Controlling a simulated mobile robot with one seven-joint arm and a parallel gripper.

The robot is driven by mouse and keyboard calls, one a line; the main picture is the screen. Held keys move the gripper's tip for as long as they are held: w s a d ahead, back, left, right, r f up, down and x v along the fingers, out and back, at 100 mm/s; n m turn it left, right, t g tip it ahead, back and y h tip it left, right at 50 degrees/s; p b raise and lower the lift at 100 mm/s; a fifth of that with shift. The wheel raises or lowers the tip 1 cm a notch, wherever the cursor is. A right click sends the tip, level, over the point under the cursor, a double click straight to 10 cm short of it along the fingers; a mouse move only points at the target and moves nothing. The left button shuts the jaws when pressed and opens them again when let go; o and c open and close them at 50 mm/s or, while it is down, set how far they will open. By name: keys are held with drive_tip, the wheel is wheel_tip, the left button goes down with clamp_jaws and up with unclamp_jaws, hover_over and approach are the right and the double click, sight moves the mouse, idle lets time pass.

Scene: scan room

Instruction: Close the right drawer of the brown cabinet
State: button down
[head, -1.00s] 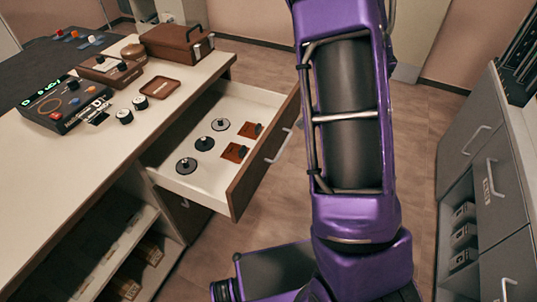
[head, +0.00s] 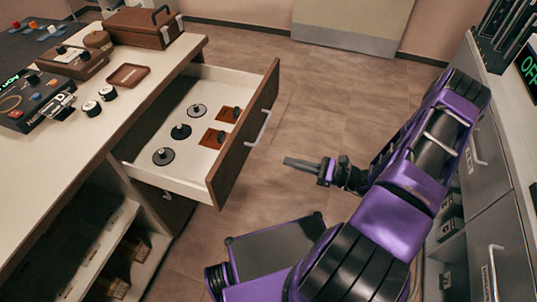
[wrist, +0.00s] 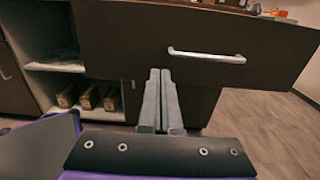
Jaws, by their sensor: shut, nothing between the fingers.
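The brown cabinet (head: 75,160) with a pale top stands at the left in the head view. Its right drawer (head: 245,135) is pulled well out, with a dark brown front and a silver handle (head: 259,128). Inside lie several black knobbed discs and two brown square pieces. My gripper (head: 287,161) is shut and empty, in front of the drawer face and apart from it, to the right of the handle in the head view. In the wrist view the shut fingers (wrist: 159,72) point at the drawer front (wrist: 130,35), left of and below the handle (wrist: 206,56).
Devices, dials, a small tray (head: 128,76) and a brown case (head: 140,27) stand on the cabinet top. Open shelves (head: 95,260) are below. Grey cabinets (head: 497,235) stand close at the right. Floor (head: 320,95) is clear beyond the drawer.

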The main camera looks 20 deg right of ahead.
sight(242, 149)
drive_tip(key=x, duration=1.3)
drive_tip(key=shift+w+a, duration=0.1)
drive_tip(key=shift+a, duration=0.1)
